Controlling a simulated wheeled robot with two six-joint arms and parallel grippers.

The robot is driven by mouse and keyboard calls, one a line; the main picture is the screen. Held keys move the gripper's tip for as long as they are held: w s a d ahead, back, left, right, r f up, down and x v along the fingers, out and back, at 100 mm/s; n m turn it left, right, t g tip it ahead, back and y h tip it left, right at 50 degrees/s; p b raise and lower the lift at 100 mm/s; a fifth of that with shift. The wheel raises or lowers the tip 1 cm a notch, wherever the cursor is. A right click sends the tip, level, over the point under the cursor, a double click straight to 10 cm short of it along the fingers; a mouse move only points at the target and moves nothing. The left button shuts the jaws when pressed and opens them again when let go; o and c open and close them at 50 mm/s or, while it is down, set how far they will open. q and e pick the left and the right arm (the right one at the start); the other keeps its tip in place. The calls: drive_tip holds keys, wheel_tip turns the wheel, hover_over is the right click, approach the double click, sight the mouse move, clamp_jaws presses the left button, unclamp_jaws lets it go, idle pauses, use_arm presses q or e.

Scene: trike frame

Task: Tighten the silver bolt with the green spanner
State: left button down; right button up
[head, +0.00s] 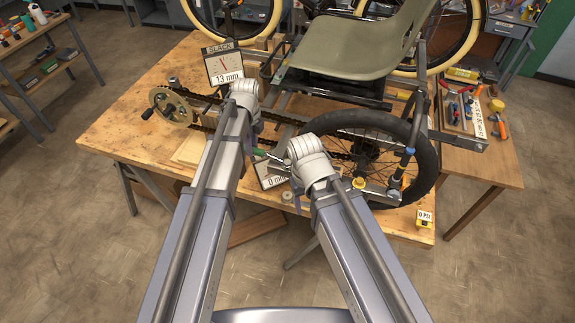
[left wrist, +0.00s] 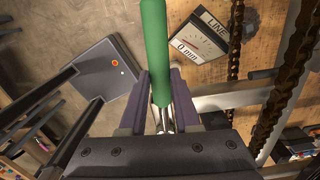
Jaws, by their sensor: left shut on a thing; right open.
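The green spanner shows in the head view as a short green length (head: 260,153) between my two wrists. In the left wrist view its green handle (left wrist: 156,50) runs up from the jaws, with bare steel below. I cannot make out the silver bolt for certain in either view; the wrists cover much of the area near the rear wheel.
The trike frame rests on the wooden bench (head: 125,135), with its rear wheel (head: 388,140) right of my right wrist. A chain runs from the crank (head: 170,107). The slack dial (head: 224,64) reads 13 mm; the line dial (left wrist: 195,38) reads 0 mm. Loose tools lie at right.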

use_arm(q)
drive_tip(key=shift+r, duration=0.3)
drive_tip(key=shift+r+p, duration=1.2)
drive_tip(key=shift+p, duration=0.25)
drive_tip(key=shift+r, duration=0.15)
wheel_tip(320, 180, up, 4)
drive_tip(key=p, duration=0.4)
drive_tip(key=shift+a, duration=0.1)
